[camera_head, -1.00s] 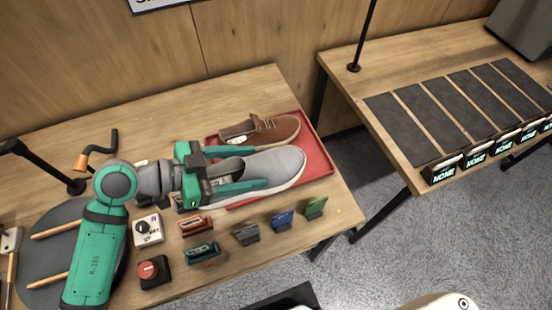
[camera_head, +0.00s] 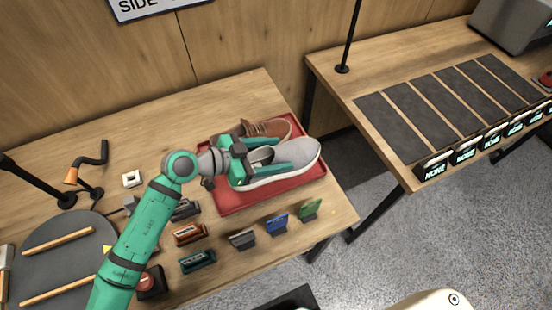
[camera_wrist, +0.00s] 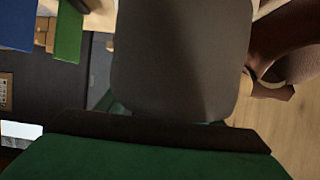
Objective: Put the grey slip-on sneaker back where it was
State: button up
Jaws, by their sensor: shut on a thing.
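The grey slip-on sneaker (camera_head: 304,153) has a white sole and is over the red tray (camera_head: 240,206) in the head view. My gripper (camera_head: 292,158) is shut on it, with the green fingers along its sides and the toe pointing right. I cannot tell whether its sole touches the tray. In the wrist view the sneaker (camera_wrist: 182,60) fills the middle as a grey-brown shape. A brown leather shoe (camera_head: 270,128) lies on the tray just behind the grey one, partly hidden by my gripper.
Several coloured clip-like holders (camera_head: 277,224) stand on the table in front of the tray. A dark round plate (camera_head: 60,262) with two wooden sticks is at the left.

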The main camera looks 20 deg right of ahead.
jog(key=shift+w+d+f, duration=0.1)
jog(key=shift+d+f, duration=0.05)
jog(key=shift+f, duration=1.6)
jog(key=shift+f, duration=0.45)
jog(key=o, duration=1.4)
jog(key=shift+r, duration=0.45)
jog(key=v, duration=1.2)
